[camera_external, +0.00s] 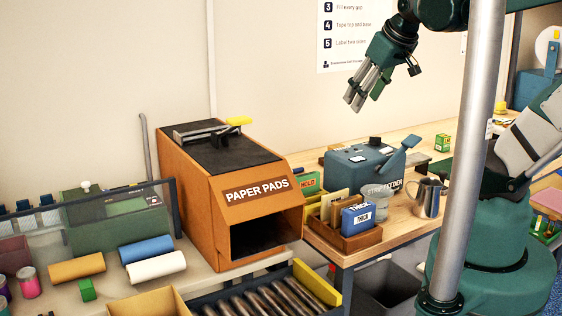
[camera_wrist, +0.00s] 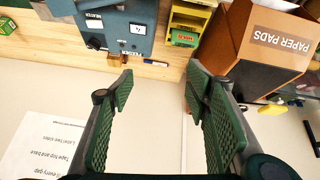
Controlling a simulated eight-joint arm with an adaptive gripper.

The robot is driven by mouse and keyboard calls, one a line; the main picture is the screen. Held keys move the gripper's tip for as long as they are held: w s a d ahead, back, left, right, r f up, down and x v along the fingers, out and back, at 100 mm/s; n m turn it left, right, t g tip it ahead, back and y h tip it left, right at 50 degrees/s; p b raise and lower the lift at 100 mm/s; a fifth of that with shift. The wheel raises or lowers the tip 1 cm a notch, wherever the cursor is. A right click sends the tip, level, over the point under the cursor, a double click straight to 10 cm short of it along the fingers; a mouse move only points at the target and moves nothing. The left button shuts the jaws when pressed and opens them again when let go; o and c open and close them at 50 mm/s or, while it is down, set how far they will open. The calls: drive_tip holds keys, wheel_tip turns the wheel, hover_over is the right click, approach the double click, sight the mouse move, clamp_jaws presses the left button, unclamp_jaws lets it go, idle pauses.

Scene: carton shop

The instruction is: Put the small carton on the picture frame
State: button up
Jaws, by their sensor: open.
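A small green and yellow carton (camera_external: 442,142) stands on the wooden bench beyond the blue tape machine; it also shows at the left edge of the wrist view (camera_wrist: 7,25). A dark flat item (camera_external: 418,163) lies near it, between carton and machine; I cannot tell whether it is the picture frame. No other picture frame is clearly recognisable. My gripper (camera_external: 355,103) is raised in front of the wall, above the bench and apart from everything. Its fingers (camera_wrist: 160,88) are spread with nothing between them in the wrist view.
The blue tape machine (camera_external: 365,165) stands mid-bench. An orange paper-pads box (camera_external: 228,195) stands left of it. A crate (camera_external: 345,241) with a blue box, a glass and a metal jug (camera_external: 429,197) sit near the bench's front edge. A grey pole stands before my arm.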

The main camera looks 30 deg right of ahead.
drive_tip(key=shift+s+a+f+m+t, duration=0.15)
drive_tip(key=shift+s+f+m, duration=0.1)
drive_tip(key=shift+s, duration=0.25)
drive_tip(key=shift+s+a+f+m+t, duration=0.1)
drive_tip(key=shift+s+a+f+m, duration=0.15)
drive_tip(key=shift+s, duration=0.2)
drive_tip(key=shift+s+a+f+m+t, duration=0.1)
drive_tip(key=shift+s+m, duration=0.2)
drive_tip(key=shift+s, duration=0.2)
